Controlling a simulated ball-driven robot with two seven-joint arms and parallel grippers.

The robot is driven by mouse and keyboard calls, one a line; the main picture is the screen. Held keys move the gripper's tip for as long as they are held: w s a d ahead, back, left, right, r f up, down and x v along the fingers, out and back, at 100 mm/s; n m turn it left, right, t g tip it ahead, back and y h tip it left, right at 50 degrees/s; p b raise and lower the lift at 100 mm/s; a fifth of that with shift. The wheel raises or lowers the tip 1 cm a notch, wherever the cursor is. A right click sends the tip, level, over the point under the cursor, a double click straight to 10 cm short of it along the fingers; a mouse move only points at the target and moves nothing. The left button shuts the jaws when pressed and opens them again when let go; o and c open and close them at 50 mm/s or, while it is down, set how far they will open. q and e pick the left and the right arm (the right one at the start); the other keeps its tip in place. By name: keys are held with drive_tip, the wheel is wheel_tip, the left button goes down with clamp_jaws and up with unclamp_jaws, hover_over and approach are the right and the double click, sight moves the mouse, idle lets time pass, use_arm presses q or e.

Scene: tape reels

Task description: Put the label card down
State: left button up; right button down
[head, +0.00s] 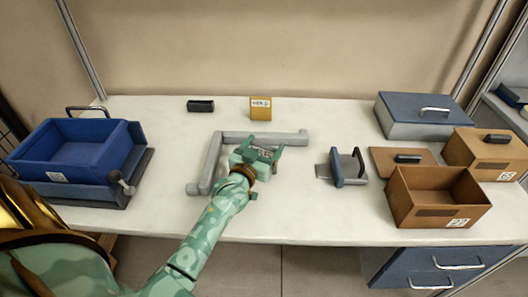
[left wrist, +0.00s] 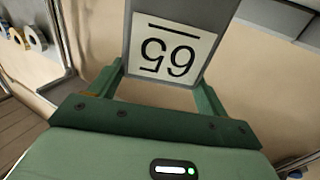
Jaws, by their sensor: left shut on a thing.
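My left gripper (head: 264,155) is over the middle of the table, inside the corner of a grey L-shaped bar (head: 207,165). It is shut on the label card, a dark grey piece with a white face and an upside-down printed number. The label card (left wrist: 165,50) fills the upper middle of the left wrist view, between the green fingers of the left gripper (left wrist: 162,75). In the head view the card is mostly hidden by the gripper. I cannot tell whether it touches the table (head: 300,205). My right gripper is not in view.
A blue bin (head: 60,158) stands at the left. A black box (head: 200,105) and a yellow labelled block (head: 261,108) stand at the back. The front middle is clear.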

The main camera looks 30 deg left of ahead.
use_arm(q)
drive_tip(key=shift+f, duration=0.55)
drive_tip(key=shift+r, duration=0.15)
drive_tip(key=shift+f, duration=0.2)
drive_tip(key=o, duration=1)
drive_tip(key=shift+r, duration=0.3)
drive_tip(key=s, duration=0.4)
drive_tip(key=s+d+p, duration=0.1)
drive_tip(key=s, duration=0.3)
drive_tip(key=s+d+p, duration=0.1)
drive_tip(key=s, duration=0.3)
drive_tip(key=shift+f, duration=0.15)
